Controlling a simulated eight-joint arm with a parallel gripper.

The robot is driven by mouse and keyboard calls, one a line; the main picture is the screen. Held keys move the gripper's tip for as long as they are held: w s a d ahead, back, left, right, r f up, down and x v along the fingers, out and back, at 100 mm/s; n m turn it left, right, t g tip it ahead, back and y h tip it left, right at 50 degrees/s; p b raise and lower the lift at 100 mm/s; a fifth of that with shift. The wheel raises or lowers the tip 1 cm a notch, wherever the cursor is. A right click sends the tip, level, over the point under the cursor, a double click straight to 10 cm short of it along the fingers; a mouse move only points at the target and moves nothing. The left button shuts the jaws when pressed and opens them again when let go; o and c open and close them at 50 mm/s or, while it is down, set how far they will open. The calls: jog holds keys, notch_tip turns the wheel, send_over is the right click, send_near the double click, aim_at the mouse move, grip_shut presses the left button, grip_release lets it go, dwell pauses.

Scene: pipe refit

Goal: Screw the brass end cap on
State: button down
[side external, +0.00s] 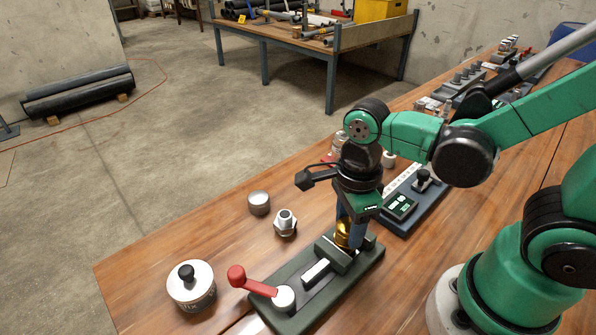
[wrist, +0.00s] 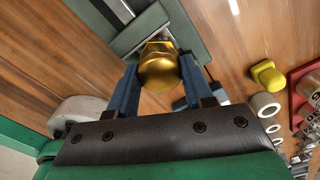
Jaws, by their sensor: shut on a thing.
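The brass end cap (wrist: 158,72) is a gold-coloured domed piece with a hex part. My gripper (wrist: 157,88) has its two blue fingers on either side of the cap and is shut on it. In the side view the cap (side external: 344,236) shows partly between the fingers of my gripper (side external: 350,228), low over the jaws of a dark green vise (side external: 325,285). The vise has a red-handled lever (side external: 250,282) at its left end. Whatever pipe is under the cap is hidden, so I cannot tell whether it is threaded on.
A silver hex fitting (side external: 286,222), a grey round cap (side external: 259,202) and a lidded tin (side external: 191,286) stand left of the vise. A dark device with a green display (side external: 400,207) sits right behind my gripper. The bench's front left is mostly clear.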

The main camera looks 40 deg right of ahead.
jog(key=shift+m, duration=1.1)
jog(key=shift+m, duration=0.9)
jog(key=m, duration=0.4)
jog(key=c, duration=0.5)
grip_release()
jog(key=shift+c, duration=0.2)
